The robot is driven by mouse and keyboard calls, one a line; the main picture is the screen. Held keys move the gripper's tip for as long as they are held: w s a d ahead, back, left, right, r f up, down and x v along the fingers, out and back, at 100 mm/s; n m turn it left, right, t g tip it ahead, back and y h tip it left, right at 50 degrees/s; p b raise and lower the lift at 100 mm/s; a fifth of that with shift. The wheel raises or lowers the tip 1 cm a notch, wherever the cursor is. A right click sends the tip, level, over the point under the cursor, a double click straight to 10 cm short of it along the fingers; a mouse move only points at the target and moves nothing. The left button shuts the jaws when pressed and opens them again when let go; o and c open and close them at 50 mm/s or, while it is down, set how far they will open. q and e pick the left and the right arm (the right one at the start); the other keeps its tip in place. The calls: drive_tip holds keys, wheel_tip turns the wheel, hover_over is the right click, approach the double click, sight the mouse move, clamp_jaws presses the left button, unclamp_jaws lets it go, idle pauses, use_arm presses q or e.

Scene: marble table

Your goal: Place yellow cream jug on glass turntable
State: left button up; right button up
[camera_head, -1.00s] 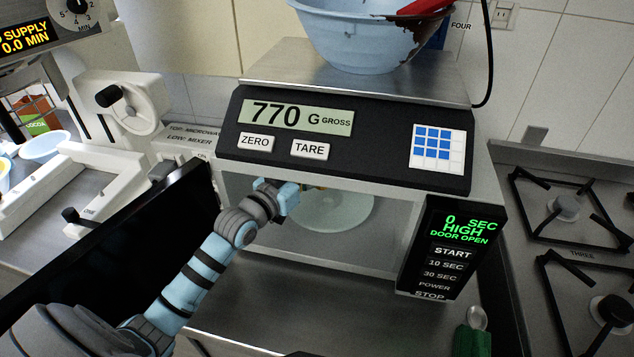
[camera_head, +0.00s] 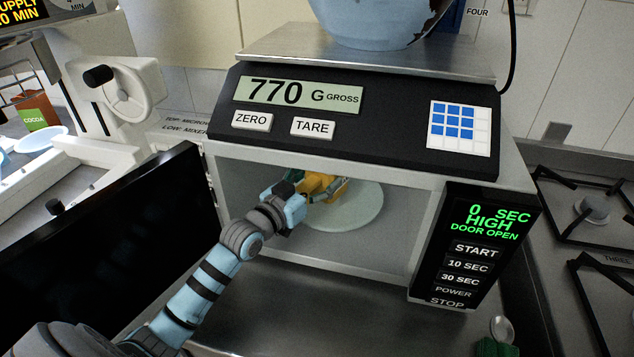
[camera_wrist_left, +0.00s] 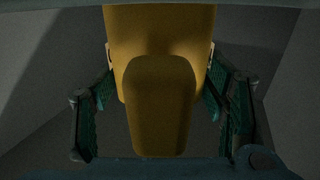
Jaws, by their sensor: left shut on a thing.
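The yellow cream jug (camera_head: 320,186) is inside the open microwave, over the left part of the glass turntable (camera_head: 355,210). My left gripper (camera_head: 318,190) reaches in through the doorway and is shut on the jug. In the left wrist view the jug (camera_wrist_left: 160,50) fills the middle, with green finger pads (camera_wrist_left: 160,90) on both sides of it. I cannot tell whether the jug's base touches the glass.
The microwave door (camera_head: 110,250) stands open at the left, close beside my left arm. A scale (camera_head: 340,120) with a blue bowl (camera_head: 375,20) sits on top of the microwave. The control panel (camera_head: 475,250) is at the right of the opening, and a stove (camera_head: 590,220) lies beyond.

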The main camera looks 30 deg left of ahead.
sight(316, 175)
use_arm(q)
drive_tip(key=o, duration=1.5)
drive_tip(key=shift+s, duration=0.1)
drive_tip(key=shift+r, duration=0.2)
drive_tip(key=s+p, duration=0.2)
drive_tip(key=s, duration=0.1)
drive_tip(key=s+p, duration=0.2)
drive_tip(key=shift+a+r, duration=0.2)
drive_tip(key=shift+a, duration=0.15)
drive_tip(key=s+p, duration=0.2)
drive_tip(key=p, duration=0.1)
drive_tip(key=s+p, duration=0.2)
drive_tip(key=p, duration=0.2)
drive_tip(key=s+a+p, duration=0.1)
drive_tip(key=s+p, duration=0.2)
drive_tip(key=p, duration=0.1)
drive_tip(key=shift+f, duration=0.3)
